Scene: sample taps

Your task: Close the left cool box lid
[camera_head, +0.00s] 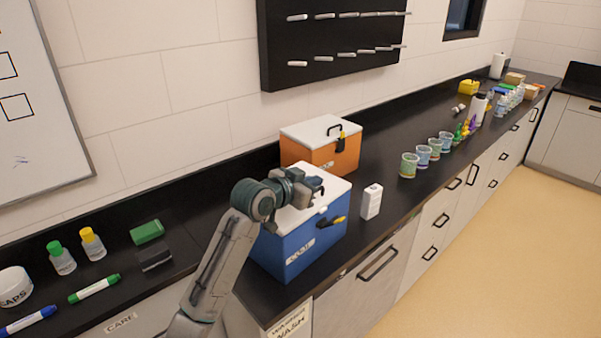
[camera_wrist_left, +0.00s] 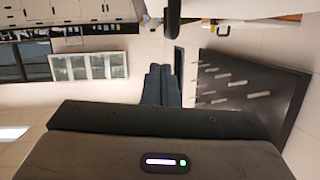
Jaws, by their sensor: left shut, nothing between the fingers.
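The blue cool box (camera_head: 300,245) stands near the counter's front edge, with a white lid (camera_head: 335,187) that looks flat on its rim. My right gripper is not in view.
A small white box (camera_head: 372,202) stands right of the blue box. Several cups (camera_head: 409,165) and bottles line the counter further right. A black wall rack (camera_head: 335,45) hangs above.

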